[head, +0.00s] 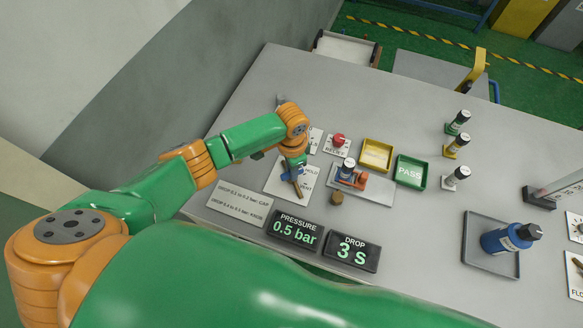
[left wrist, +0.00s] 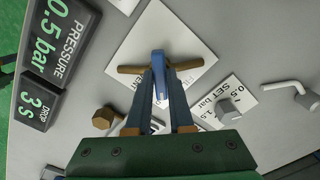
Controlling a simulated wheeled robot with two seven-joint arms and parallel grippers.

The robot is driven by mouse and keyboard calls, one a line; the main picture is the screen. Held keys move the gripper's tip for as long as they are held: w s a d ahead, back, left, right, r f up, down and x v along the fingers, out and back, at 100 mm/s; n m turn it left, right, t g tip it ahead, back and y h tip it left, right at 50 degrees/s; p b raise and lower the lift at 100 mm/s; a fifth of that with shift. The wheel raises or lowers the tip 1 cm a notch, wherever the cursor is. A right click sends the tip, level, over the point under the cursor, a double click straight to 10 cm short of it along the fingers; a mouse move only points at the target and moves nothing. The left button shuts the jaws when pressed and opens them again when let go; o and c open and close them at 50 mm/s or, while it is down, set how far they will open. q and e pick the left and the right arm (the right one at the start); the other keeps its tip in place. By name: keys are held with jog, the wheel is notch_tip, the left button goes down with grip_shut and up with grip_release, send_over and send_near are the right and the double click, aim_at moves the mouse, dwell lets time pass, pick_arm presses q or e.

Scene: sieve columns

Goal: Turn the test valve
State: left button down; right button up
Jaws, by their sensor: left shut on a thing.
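The test valve sits on a white label plate (head: 274,183) marked HOLD and VENT. It has a brown bar (left wrist: 189,65) and a bright blue piece (left wrist: 158,70); the bar's end also shows in the head view (head: 298,188). My left gripper (head: 291,174) reaches down over the valve and is shut on it. In the left wrist view its fingers (left wrist: 159,85) are on both sides of the blue piece, and the brown bar sticks out to either side. My right gripper is not in view.
Displays read PRESSURE 0.5 bar (head: 295,231) and DROP 3 s (head: 351,253). Right of the valve are a red relief button (head: 339,140), a small bottle in a fixture (head: 347,172), a yellow tray (head: 376,154) and a green PASS tray (head: 410,172).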

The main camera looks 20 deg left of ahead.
pick_arm(q)
jog(key=c, duration=0.8)
grip_release()
notch_tip(320, 180, up, 7)
jog(key=shift+r, duration=0.1)
